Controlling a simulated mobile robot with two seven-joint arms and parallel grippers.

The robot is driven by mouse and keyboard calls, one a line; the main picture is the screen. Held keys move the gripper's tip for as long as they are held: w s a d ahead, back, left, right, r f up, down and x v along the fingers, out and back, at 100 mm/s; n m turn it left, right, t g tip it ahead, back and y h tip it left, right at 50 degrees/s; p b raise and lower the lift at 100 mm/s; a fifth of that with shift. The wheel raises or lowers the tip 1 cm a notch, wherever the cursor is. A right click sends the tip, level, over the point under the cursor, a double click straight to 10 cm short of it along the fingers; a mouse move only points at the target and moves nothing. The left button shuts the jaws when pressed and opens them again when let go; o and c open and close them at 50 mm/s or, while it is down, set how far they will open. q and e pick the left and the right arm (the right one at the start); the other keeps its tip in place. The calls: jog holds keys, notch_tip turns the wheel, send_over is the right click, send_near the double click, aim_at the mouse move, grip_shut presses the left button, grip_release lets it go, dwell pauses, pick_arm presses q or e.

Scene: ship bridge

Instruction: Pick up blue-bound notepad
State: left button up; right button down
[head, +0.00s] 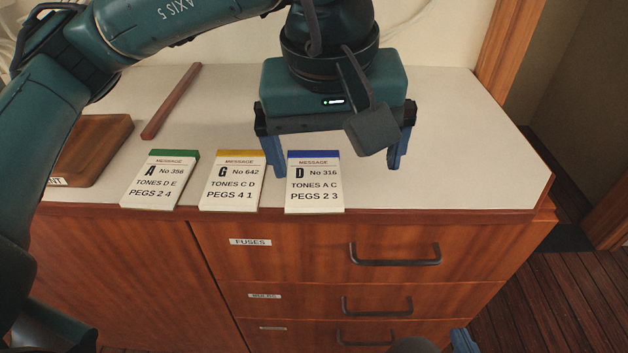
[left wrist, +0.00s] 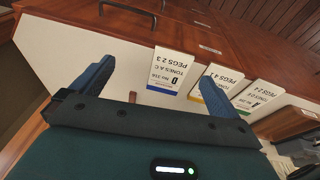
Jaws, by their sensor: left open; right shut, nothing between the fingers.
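The blue-bound notepad (head: 314,187), marked D No 316, lies flat near the counter's front edge, rightmost of three notepads. My left gripper (head: 337,170) is open and empty above the counter, just behind and a little right of it. One blue finger overlaps the view near the pad's left back corner. In the left wrist view the blue-bound pad (left wrist: 171,72) shows between the spread fingers (left wrist: 158,68), nearer the right one. My right gripper (head: 463,341) shows only a blue finger part at the bottom edge; it is shut and empty.
A yellow-bound notepad (head: 231,187) lies close to the left, then a green-bound one (head: 158,186). A wooden tray (head: 105,140) and a wooden rod (head: 172,101) lie further left. The counter (head: 480,150) is clear on the right. Drawers with handles (head: 395,262) are below.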

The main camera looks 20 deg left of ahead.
pick_arm(q)
jog(key=w+a+r+t+y, duration=0.2)
jog(key=a, duration=0.1)
jog(key=b, duration=0.1)
send_near(314, 179)
jog(key=shift+x, duration=0.8)
jog(key=shift+b+x, duration=0.45)
jog(key=shift+x, duration=2.65)
jog(key=c, duration=1)
jog(key=shift+r, duration=0.1)
jog(key=shift+c, duration=0.2)
